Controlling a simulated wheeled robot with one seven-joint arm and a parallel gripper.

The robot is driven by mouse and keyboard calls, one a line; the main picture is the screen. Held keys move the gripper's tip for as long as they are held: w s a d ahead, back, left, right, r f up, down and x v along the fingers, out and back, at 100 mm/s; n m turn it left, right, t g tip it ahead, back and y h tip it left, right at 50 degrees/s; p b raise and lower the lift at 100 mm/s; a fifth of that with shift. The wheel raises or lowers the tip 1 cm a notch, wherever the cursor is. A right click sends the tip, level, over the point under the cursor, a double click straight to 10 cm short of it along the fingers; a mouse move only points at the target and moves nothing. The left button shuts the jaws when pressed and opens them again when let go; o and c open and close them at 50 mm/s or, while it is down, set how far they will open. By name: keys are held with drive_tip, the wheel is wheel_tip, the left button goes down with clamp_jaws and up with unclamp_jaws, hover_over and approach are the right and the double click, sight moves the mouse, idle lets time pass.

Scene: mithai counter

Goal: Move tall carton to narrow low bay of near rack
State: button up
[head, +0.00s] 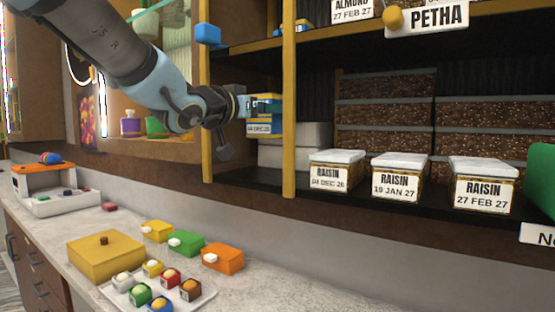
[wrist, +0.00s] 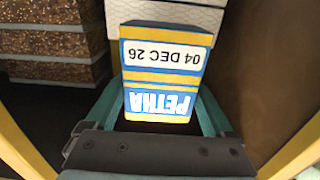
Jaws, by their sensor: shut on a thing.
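The tall carton (head: 260,128) is blue and yellow with a white date label. In the wrist view the carton (wrist: 165,75) reads PETHA and 04 DEC 26, upside down in the picture. My gripper (head: 264,105) is shut on it, with a teal finger on each side. In the head view the carton appears at the narrow low bay (head: 238,178), between two yellow posts and above the bay's dark floor. How far inside the bay it is, I cannot tell. The fingers partly hide the carton in the head view.
A yellow post (head: 289,120) stands just right of the carton. Pale boxes (head: 285,155) are stacked behind it. Raisin jars (head: 335,172) line the wider bay to the right. A counter with a sweets tray (head: 205,296) and coloured boxes lies below.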

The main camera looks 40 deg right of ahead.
wheel_tip(320, 180, down, 8)
drive_tip(key=shift+r+p, duration=0.1)
drive_tip(key=shift+p, duration=0.35)
drive_tip(key=o, duration=1.4)
drive_tip(key=shift+f, duration=0.2)
drive_tip(key=shift+c, duration=0.2)
